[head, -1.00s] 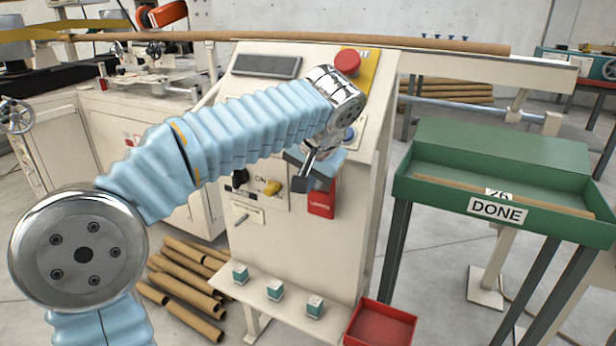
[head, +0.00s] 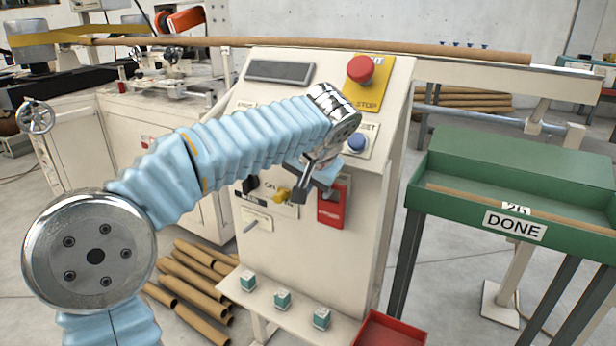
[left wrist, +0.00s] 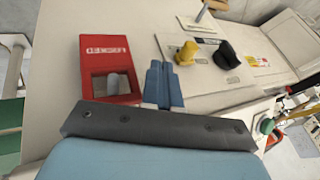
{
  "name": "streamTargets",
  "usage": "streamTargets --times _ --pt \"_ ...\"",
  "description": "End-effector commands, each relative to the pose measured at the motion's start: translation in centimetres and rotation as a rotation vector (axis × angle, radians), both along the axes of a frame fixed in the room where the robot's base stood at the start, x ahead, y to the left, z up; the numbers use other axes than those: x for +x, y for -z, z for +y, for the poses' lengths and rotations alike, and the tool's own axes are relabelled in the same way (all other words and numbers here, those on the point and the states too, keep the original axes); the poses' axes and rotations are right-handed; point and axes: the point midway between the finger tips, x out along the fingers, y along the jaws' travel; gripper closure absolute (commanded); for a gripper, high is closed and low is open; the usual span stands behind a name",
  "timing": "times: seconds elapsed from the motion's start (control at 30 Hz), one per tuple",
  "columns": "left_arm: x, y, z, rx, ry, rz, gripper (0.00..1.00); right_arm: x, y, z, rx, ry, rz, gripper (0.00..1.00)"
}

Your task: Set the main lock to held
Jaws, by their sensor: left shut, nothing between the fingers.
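A red plate (head: 331,212) with a white label and a window is on the front panel of the cream cabinet. In the left wrist view the red plate (left wrist: 110,84) is left of the fingers, its lettering upside down, with a grey peg in its window. A yellow knob (head: 282,195) and a black knob (head: 250,184) sit left of it; the wrist view shows the yellow knob (left wrist: 187,53) and black knob (left wrist: 225,55) too. My left gripper (head: 301,190) is shut and empty, between red plate and yellow knob. Contact cannot be told. My right gripper is not in view.
Above are a red stop button (head: 360,69) and a blue button (head: 357,142). A short metal lever (head: 251,226) is below the knobs. Several teal blocks (head: 282,299) stand on the shelf, beside a red bin (head: 385,331). A green DONE tray (head: 560,238) stands at right.

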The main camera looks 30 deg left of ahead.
Motion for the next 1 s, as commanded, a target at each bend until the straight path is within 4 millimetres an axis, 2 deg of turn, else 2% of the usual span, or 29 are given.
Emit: streamTargets --times 0.13,0.23,0.4,0.87,1.0 --pt "1.1 2.7 1.2 0.001 -0.001 0.003 1.0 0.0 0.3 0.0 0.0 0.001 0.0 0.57" --pt "1.2 3.0 2.9 -0.001 -0.005 0.0 1.0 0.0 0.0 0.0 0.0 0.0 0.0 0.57" --pt "1.3 3.5 4.4 -0.001 -0.002 0.0 1.0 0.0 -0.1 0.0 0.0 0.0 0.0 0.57" --pt "1.4 3.7 5.1 0.0 -0.001 0.0 1.0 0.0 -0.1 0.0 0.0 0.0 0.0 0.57" --pt "1.5 3.6 7.2 0.0 -0.006 0.0 1.0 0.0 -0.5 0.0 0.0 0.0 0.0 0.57"
